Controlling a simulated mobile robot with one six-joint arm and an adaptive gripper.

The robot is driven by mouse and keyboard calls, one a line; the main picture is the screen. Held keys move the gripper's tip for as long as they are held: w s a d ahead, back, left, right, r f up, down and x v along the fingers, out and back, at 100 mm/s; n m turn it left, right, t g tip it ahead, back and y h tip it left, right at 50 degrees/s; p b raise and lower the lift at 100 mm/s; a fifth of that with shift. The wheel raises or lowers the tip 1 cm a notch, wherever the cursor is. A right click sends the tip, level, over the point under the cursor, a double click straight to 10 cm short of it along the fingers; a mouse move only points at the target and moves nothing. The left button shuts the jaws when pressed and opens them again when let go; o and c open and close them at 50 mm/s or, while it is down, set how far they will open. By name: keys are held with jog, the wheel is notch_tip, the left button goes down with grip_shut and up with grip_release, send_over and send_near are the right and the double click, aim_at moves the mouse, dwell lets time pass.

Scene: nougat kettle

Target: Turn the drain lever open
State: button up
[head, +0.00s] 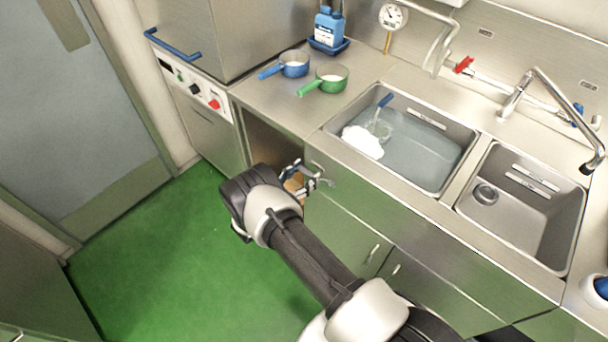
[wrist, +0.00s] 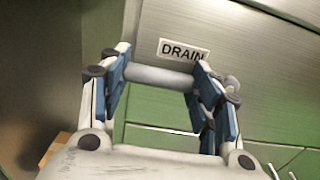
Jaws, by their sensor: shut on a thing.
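The drain lever shows in the wrist view as a grey round bar (wrist: 158,77) lying crosswise between my fingers, just below a white DRAIN label (wrist: 184,50). A rounded metal end shows beyond the right finger. My gripper (wrist: 160,82) is shut on the lever, with blue pads at both sides of the bar. In the head view my gripper (head: 302,178) is at the cabinet front below the counter edge, left of the filled sink. There my arm and fingers hide most of the lever.
The left sink (head: 442,126) holds water, a white mass and a blue-handled tool. The right sink (head: 544,235) looks empty. Blue (head: 294,66) and green (head: 331,79) pans stand on the counter. An open bay (head: 268,140) lies left of my gripper. The green floor (head: 160,265) is clear.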

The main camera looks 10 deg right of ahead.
jog(key=c, duration=0.4)
jog(key=shift+o, duration=0.2)
notch_tip(320, 180, up, 2)
jog(key=m, duration=0.2)
jog(key=shift+s+d+r+m, duration=0.1)
jog(key=shift+d+m, duration=0.05)
jog(key=shift+m, duration=0.25)
jog(key=shift+s+d+r+m+p, duration=0.1)
jog(key=shift+s+r+m+p, duration=0.15)
jog(key=shift+r+m, duration=0.5)
jog(key=shift+f, duration=0.2)
jog(key=o, duration=1.5)
jog(key=shift+o, duration=0.2)
